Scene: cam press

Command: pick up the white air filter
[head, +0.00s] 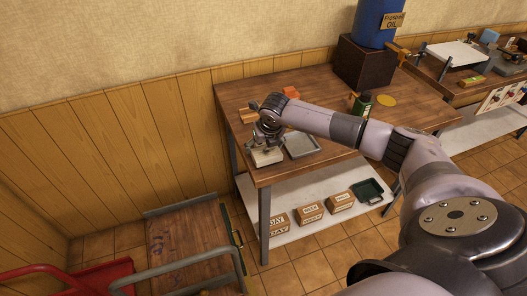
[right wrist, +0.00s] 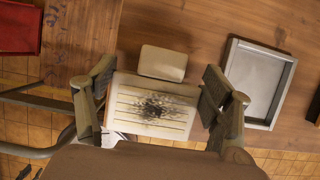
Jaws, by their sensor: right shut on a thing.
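The white air filter (right wrist: 150,108) is a pale flat block with thin lines and a dark sooty smudge. In the right wrist view it sits between the two fingers of my right gripper (right wrist: 160,102), which is shut on it at its left and right sides. In the head view my right gripper (head: 266,140) is over the front left corner of the wooden workbench (head: 325,137), with the pale filter (head: 266,157) below it. I cannot tell whether the filter touches the bench. My left gripper is not in view.
A smaller pale block (right wrist: 163,63) lies just beyond the filter. A grey tray (head: 301,145) is to the right. A green bottle (head: 362,104) and an orange block (head: 290,92) stand on the bench. Boxes (head: 311,212) sit on the lower shelf. A cart (head: 190,245) stands at front left.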

